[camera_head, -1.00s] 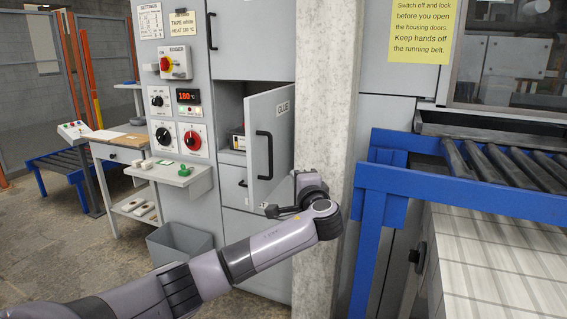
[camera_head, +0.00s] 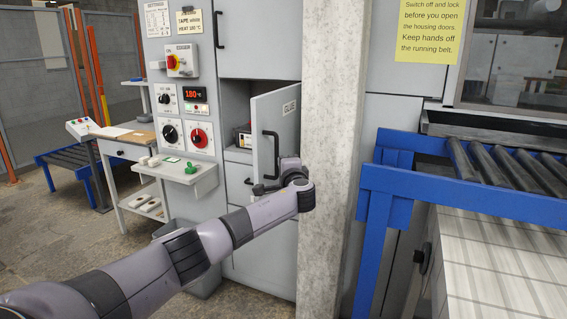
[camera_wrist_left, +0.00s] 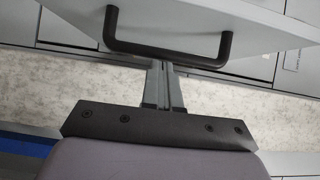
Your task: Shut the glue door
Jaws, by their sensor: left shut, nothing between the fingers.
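The grey glue door (camera_head: 288,131), labelled GLUE, stands open on the cabinet, swung out beside the concrete pillar. Its black bar handle (camera_head: 275,158) is on the face towards me. My right gripper is not in view.
Inside the open compartment is a small dark box (camera_head: 243,138). A concrete pillar (camera_head: 333,100) stands right of the door, and a blue roller conveyor frame (camera_head: 450,190) is further right. A small shelf (camera_head: 190,172) and the control panel (camera_head: 190,70) are left.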

